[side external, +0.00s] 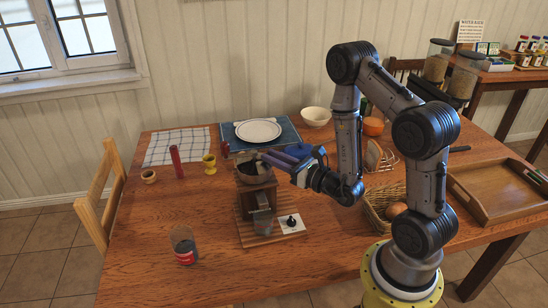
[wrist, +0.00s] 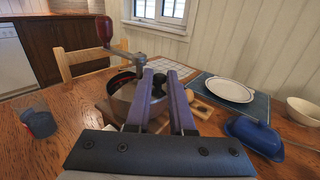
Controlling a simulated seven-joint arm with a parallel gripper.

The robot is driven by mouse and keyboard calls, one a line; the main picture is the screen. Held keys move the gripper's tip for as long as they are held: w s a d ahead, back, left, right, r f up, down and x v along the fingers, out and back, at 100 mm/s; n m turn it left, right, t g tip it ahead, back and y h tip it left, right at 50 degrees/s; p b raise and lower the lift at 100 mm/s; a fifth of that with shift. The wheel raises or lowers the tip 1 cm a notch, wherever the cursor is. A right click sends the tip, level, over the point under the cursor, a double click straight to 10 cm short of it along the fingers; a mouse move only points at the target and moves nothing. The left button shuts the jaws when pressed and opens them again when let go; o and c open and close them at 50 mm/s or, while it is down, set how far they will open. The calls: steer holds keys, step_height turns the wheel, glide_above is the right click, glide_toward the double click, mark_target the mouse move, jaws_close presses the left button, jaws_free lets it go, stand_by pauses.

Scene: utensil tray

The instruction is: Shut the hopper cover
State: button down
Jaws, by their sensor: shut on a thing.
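The hopper (side external: 252,177) is the rounded bowl on top of a wooden grinder (side external: 262,200), left of centre in the side view. In the wrist view the metal hopper (wrist: 121,98) sits just ahead of my fingers, with a dark opening showing on its left. A small black knob (wrist: 158,82) shows between my fingertips and looks like the cover's knob. My gripper (side external: 264,157) reaches in from the right, level with the hopper's top, and is closed on the knob; it also shows in the wrist view (wrist: 160,77). My fingers hide most of the cover, so its angle is unclear.
A crank with a red handle (wrist: 104,30) rises beside the hopper. A glass jar (side external: 185,245) stands at front left. A blue butter dish (wrist: 253,134), a plate (side external: 258,130) and a bread basket (side external: 385,208) lie around. The table's front left is mostly clear.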

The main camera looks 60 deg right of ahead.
steer(key=c, duration=0.8)
jaws_free()
steer(key=shift+s+a, duration=0.15)
steer(key=shift+s, duration=1.85)
steer(key=shift+s+a, duration=0.15)
steer(key=shift+s, duration=1.8)
steer(key=shift+s+a, duration=0.15)
steer(key=shift+s, duration=1.85)
